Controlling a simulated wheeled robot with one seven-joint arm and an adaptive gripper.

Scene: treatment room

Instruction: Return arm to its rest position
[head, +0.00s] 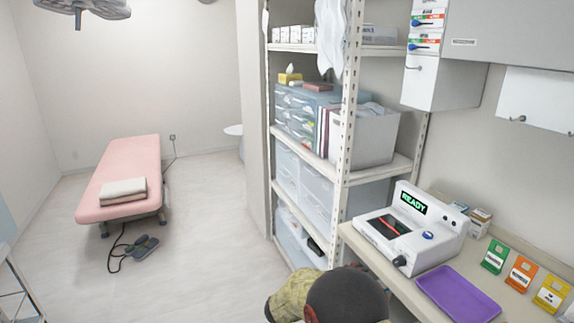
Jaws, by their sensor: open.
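A rounded dark shape with a mottled yellow-green part beside it (345,296) shows at the bottom edge, in front of the shelf foot and the counter. It looks like part of my arm, cut off by the frame. My gripper is not visible, so I cannot see its fingers or anything in them.
A counter (408,291) on the right holds a white device (410,240) reading READY, a purple tray (458,293) and green, orange and yellow packets. A metal shelf (345,150) stands behind. A pink treatment bed (122,178) is at left, with open floor (205,235) between.

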